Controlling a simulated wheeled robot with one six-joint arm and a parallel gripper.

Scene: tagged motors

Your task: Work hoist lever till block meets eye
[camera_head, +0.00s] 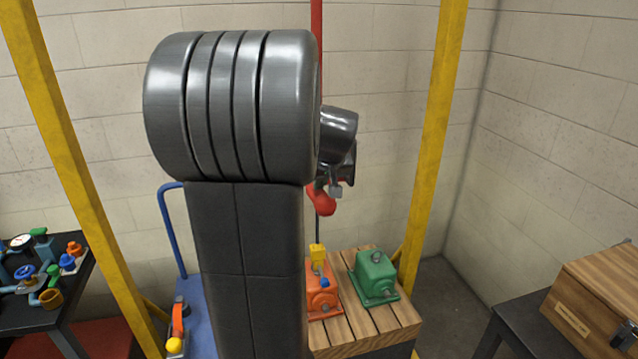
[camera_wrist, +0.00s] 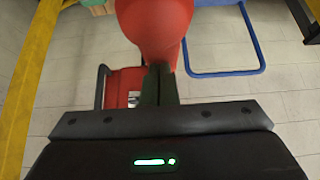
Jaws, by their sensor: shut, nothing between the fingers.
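A red rounded part (camera_head: 320,200) hangs below my gripper (camera_head: 336,190) in the head view; it looks like part of the hoist, but I cannot tell whether it is the lever. It fills the top middle of the wrist view (camera_wrist: 154,28). My gripper's fingers (camera_wrist: 160,85) are shut and empty close to it; contact cannot be told. A yellow block (camera_head: 317,253) hangs on a thin line just above the orange motor (camera_head: 321,300), which has a blue tag. The orange motor's eye is not clear. The green motor (camera_head: 375,278) has a grey eye on top.
Both motors stand on a slatted wooden pallet (camera_head: 395,318). Yellow posts (camera_head: 436,130) flank the scene. A blue cart (camera_head: 200,325) stands left of the pallet, partly hidden by my arm. A bench with valves (camera_head: 25,318) is at left, a wooden box (camera_head: 595,290) at right.

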